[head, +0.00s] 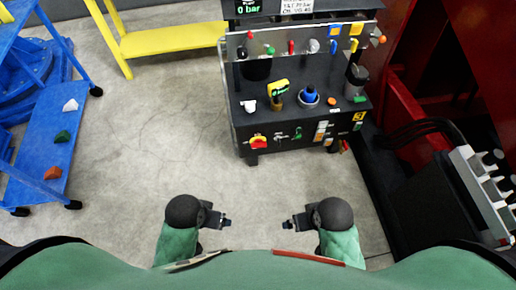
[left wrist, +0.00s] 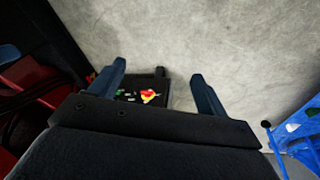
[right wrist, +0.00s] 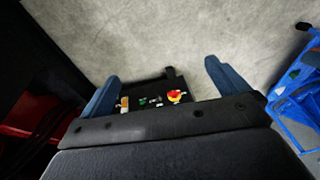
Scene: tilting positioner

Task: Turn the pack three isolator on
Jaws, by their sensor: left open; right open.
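A rotary switch with a red handle on a yellow plate (head: 258,142) sits at the left of the front panel of a dark bench (head: 290,150). It looks like an isolator, but no pack number is readable and its setting is unclear. The switch also shows in the left wrist view (left wrist: 149,96) and the right wrist view (right wrist: 175,96). My left gripper (head: 228,221) and my right gripper (head: 286,224) are both in front of the bench, well short of it. Both are open and empty, with fingers apart in their wrist views.
The bench carries a green-and-yellow item (head: 278,88), a blue knob (head: 309,95) and a rail of tools (head: 300,45). A blue cart (head: 50,135) stands left, a yellow stand (head: 170,40) behind. Red machinery (head: 400,110) and a grey connector block (head: 482,185) are right. Floor before the bench is clear.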

